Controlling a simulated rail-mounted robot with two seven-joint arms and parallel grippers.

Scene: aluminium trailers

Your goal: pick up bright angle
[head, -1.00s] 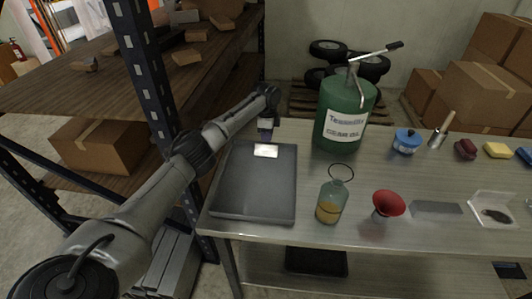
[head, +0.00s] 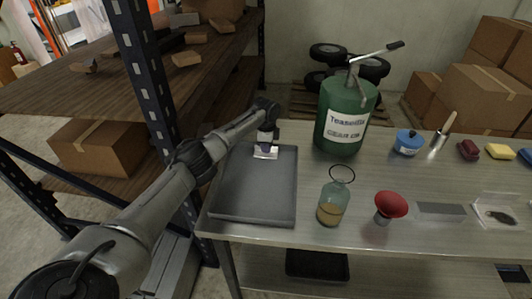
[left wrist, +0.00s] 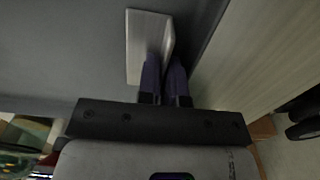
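The bright angle (head: 265,153) is a small, shiny metal L-piece at the back of the dark grey tray (head: 255,204) on the bench. In the left wrist view the angle (left wrist: 143,45) shows a broad flat leg and a narrow leg standing up towards the camera. My left gripper (head: 267,143) is at the angle from behind. In the left wrist view its two dark fingers (left wrist: 165,78) are close together, with the narrow leg between them. Whether the angle touches the tray is unclear. My right gripper is out of view.
A green gear oil can (head: 346,115) stands right of my left gripper. A shelf post (head: 150,90) rises left of the bench.

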